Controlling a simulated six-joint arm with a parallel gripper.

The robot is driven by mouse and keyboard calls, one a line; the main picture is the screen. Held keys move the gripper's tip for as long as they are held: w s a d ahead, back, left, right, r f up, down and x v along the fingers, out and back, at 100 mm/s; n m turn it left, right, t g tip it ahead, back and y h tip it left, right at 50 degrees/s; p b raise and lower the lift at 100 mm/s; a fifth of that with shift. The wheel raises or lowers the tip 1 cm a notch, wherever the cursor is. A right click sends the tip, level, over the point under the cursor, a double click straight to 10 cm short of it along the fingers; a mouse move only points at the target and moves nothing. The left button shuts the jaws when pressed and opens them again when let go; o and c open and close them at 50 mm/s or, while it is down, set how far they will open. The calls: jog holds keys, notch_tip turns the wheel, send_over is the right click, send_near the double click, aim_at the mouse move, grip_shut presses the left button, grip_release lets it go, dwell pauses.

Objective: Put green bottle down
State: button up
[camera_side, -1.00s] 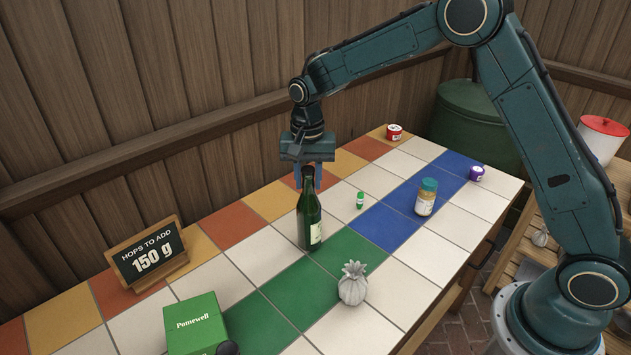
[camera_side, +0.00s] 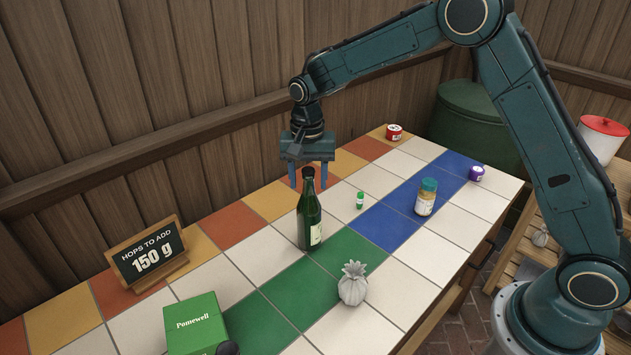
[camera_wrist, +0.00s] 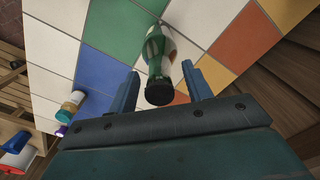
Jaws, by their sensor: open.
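The green bottle (camera_side: 309,222) stands upright on the tiled table, at the far end of the green tile strip (camera_side: 350,250) by a white tile. It has a dark cap and a pale label. My gripper (camera_side: 308,180) is open just above and around the bottle's top, its fingers spread apart. In the wrist view the bottle (camera_wrist: 158,55) shows between the two open fingers (camera_wrist: 160,88), its dark cap nearest the camera, with gaps on both sides.
A small green-capped vial (camera_side: 360,200), a jar (camera_side: 426,197), a purple tin (camera_side: 476,173) and a red tin (camera_side: 394,132) stand to the right. A grey pineapple-shaped ornament (camera_side: 352,284), a green box (camera_side: 195,325) and a sign (camera_side: 148,252) stand nearer the front and left.

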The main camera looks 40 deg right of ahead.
notch_tip(320, 180, up, 12)
jog(key=shift+f, duration=0.25)
jog(key=shift+r, duration=0.2)
dwell(0.6)
jog(key=s+d+r+n+t, duration=0.2)
jog(key=s+r, duration=0.3)
jog(key=s, duration=0.4)
jog(key=s+d+r+n+t, duration=0.1)
jog(key=s+r+n, duration=0.25)
jog(key=s, duration=0.45)
jog(key=s+d+f+n+t, duration=0.1)
jog(key=s, duration=0.7)
jog(key=s+d+f+n+t, duration=0.1)
jog(key=s+f+n, duration=0.1)
jog(key=s, duration=0.6)
jog(key=shift+t, duration=0.3)
